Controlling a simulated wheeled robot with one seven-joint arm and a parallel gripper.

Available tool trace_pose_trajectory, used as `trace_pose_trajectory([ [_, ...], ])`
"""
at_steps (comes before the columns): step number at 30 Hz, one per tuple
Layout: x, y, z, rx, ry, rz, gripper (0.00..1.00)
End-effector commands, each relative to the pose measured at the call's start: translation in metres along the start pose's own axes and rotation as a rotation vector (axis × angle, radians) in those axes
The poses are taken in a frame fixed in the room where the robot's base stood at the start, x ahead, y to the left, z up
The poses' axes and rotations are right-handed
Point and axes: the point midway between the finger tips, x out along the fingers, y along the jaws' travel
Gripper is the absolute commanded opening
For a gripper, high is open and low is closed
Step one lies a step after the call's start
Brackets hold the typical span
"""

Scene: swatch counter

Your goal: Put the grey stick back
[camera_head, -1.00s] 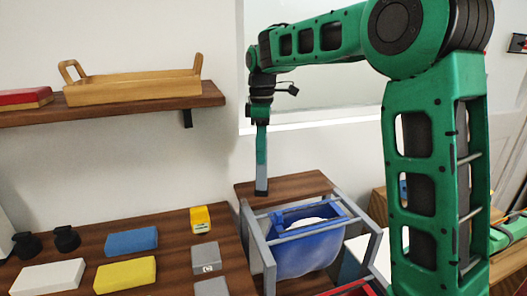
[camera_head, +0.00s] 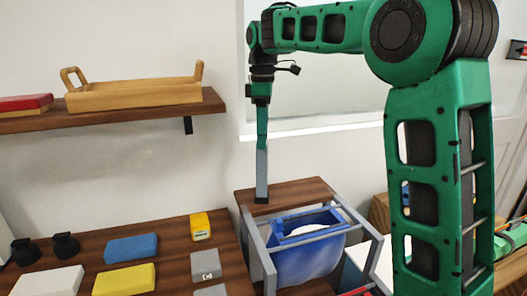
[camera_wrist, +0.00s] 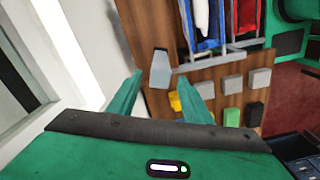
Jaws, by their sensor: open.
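The grey stick (camera_head: 262,176) stands upright on the small brown wooden stand (camera_head: 296,190) in the head view, near its left front edge. It also shows in the wrist view (camera_wrist: 159,70), just beyond and between the fingertips. My gripper (camera_head: 262,142) is directly above the stick, pointing down. In the wrist view its two green fingers (camera_wrist: 162,80) are spread apart with nothing held between them. In the head view the fingers overlap in line, so the gap to the stick's top is hard to judge.
A grey metal frame with a blue bag (camera_head: 305,258) adjoins the stand. A brown counter (camera_head: 170,250) at left holds yellow, blue, white and grey blocks. A wall shelf (camera_head: 110,112) carries a wooden tray (camera_head: 135,96). The wall is close behind.

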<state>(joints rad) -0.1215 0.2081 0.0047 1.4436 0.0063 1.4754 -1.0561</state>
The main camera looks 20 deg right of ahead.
Motion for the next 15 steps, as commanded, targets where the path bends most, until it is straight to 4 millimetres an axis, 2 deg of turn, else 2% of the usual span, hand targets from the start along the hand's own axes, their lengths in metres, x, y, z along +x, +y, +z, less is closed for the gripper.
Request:
trace_pose_trajectory([
  [1,-0.01,0.001,-0.001,-0.002,0.001,0.002,0.45],
  [6,-0.035,0.001,-0.001,0.0,0.001,0.001,0.45],
  [10,-0.045,0.0,0.0,-0.001,0.0,0.0,0.45],
  [15,-0.049,0.0,0.0,-0.001,-0.001,-0.001,0.45],
])
